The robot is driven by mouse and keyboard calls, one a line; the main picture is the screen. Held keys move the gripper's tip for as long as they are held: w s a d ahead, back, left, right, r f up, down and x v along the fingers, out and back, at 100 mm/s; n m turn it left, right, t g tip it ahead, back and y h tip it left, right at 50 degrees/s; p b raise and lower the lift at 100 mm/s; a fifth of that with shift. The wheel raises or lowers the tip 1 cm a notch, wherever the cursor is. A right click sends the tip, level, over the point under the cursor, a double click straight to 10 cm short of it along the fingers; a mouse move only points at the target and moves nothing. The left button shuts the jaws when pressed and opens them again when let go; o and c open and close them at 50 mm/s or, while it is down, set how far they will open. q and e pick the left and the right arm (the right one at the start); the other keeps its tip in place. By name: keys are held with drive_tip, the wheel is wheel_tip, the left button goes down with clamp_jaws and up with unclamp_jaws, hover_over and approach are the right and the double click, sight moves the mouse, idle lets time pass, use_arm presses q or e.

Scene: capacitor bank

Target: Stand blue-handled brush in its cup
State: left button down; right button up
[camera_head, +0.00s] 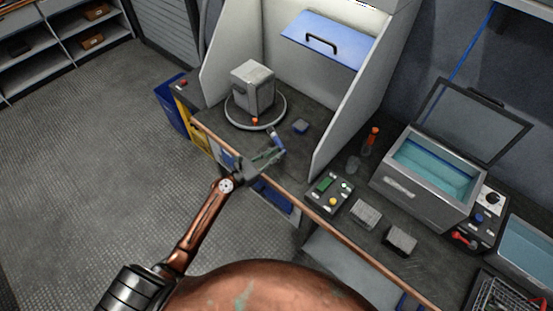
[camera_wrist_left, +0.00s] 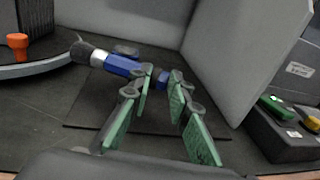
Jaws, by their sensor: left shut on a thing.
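The blue-handled brush (camera_wrist_left: 122,65) has dark bristles, a silver ferrule and a blue handle. In the left wrist view it lies across the fingertips of my left gripper (camera_wrist_left: 163,78), bristles to the left. My left gripper is shut on the handle. In the head view the brush (camera_head: 277,141) shows at the fingertips of my left gripper (camera_head: 272,154), above the front of the bench. A small greyish cup (camera_head: 353,164), apparently empty, stands to the right beyond the booth's side wall. An orange-handled tool (camera_head: 372,136) stands upright beside it in a similar cup. My right gripper is out of view.
A grey box (camera_head: 253,86) sits on a round turntable (camera_head: 278,119), with an orange knob (camera_head: 254,121) at its front. The booth's side wall (camera_head: 350,110) separates this area from the cups, control box (camera_head: 328,192) and open tank (camera_head: 428,182).

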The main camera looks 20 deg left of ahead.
use_arm(q)
drive_tip(key=shift+w+f, duration=0.2)
drive_tip(key=shift+f, duration=0.05)
drive_tip(key=shift+w+a+f+b, duration=0.15)
drive_tip(key=shift+f+b, duration=1.3)
drive_tip(key=shift+f, duration=0.45)
drive_tip(key=c, duration=1.8)
unclamp_jaws()
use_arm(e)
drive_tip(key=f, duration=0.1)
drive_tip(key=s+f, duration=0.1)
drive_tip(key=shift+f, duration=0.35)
use_arm(q)
drive_tip(key=shift+r, duration=0.1)
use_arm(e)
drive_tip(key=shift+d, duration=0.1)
